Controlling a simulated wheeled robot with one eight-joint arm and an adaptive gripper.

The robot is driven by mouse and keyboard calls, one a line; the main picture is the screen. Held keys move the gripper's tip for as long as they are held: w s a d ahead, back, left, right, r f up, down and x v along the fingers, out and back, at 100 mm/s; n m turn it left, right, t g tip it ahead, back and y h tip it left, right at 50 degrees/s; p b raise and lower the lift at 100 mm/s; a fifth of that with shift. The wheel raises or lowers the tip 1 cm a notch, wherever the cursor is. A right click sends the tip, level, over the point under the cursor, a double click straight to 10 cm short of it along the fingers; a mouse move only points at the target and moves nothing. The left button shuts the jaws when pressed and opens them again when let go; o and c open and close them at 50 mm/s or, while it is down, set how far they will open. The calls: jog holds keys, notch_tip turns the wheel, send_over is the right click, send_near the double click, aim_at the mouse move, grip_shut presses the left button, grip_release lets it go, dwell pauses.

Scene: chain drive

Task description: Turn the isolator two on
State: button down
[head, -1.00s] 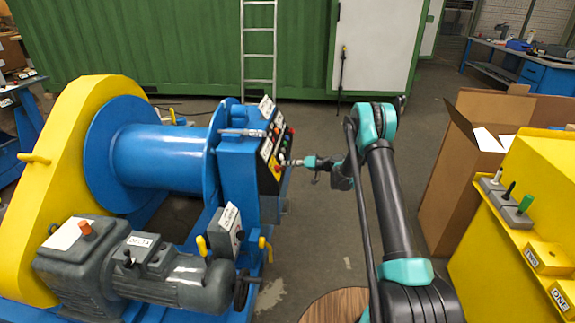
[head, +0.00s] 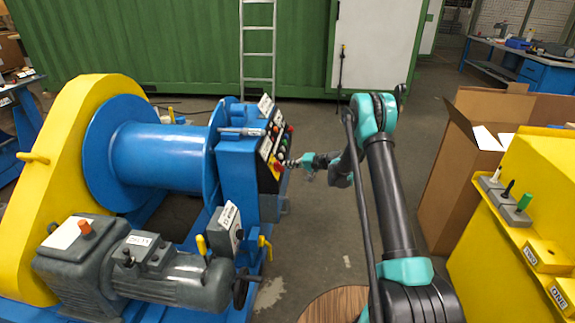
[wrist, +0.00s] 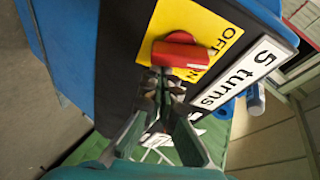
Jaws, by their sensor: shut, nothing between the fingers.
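In the wrist view a red rotary knob (wrist: 180,50) sits on a yellow plate (wrist: 197,22) marked OFF, with a second word partly covered that looks like ON. In the head view the red knob (head: 276,166) is low on the dark control panel of the blue winch. My gripper (wrist: 163,84) is shut and empty, its fingertips close to the knob's lower left edge. I cannot tell whether they touch it. In the head view my gripper (head: 293,163) is just right of the panel. No isolator number is readable on this plate.
Several coloured buttons (head: 284,136) are higher on the panel. A yellow box (head: 520,200) with levers and tags ONE and TWO stands at right, near an open cardboard box (head: 440,170).

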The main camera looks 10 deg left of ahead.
jog(key=m+h, duration=0.1)
jog(key=m, duration=0.2)
jog(key=s+m+g+h, duration=0.1)
jog(key=m, duration=0.2)
jog(key=s+f+m+h, duration=0.1)
jog(key=m, duration=0.2)
jog(key=shift+d, duration=0.15)
dwell(0.4)
jog(key=shift+r, duration=0.25)
dwell(0.4)
